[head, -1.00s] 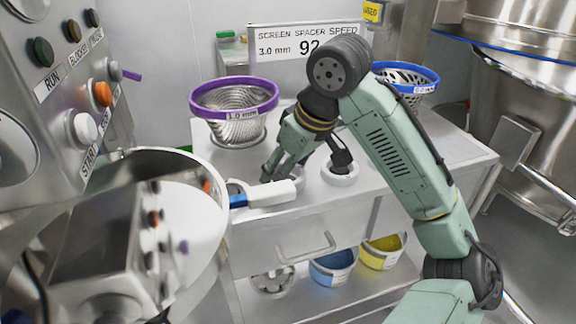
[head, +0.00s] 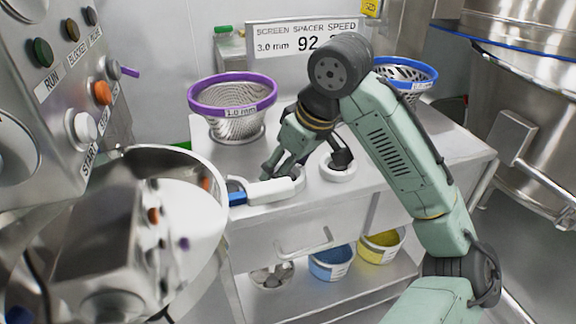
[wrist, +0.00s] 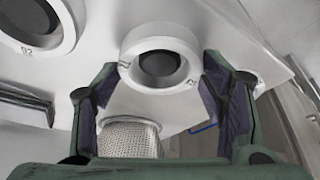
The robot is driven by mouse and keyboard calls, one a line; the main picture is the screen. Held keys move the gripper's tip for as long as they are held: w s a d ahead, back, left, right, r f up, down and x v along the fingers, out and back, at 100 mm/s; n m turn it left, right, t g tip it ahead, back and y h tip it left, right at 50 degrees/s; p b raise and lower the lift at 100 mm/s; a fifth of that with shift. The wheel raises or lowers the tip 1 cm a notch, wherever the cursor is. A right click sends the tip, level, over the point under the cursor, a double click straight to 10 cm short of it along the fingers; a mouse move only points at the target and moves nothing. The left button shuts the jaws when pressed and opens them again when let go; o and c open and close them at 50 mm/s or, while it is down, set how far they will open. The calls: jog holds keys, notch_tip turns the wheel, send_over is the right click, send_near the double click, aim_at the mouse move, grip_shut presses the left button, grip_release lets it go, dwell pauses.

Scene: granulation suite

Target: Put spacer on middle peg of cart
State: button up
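My gripper (head: 282,174) is low over the front part of the steel cart's top (head: 375,168). In the wrist view its fingers (wrist: 160,75) are spread wide. A white spacer ring (wrist: 140,48) with a dark round centre sits between or just beyond the fingertips; I cannot tell whether they touch it. A second white ring (wrist: 68,40), marked 02, is at upper left there. In the head view a white ring (head: 338,174) sits around a dark upright peg (head: 341,152), right of the gripper. The arm hides part of the top, and I cannot tell which peg is the middle one.
A purple-rimmed screen (head: 235,125) stands behind left, a blue-rimmed one (head: 412,75) behind right. A white piece with a blue end (head: 237,198) lies at the front left edge. Blue (head: 332,264) and yellow (head: 382,248) containers are on the lower shelf. A steel bowl is left.

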jog(key=o, duration=0.4)
jog(key=shift+r, duration=0.1)
jog(key=v, duration=1.2)
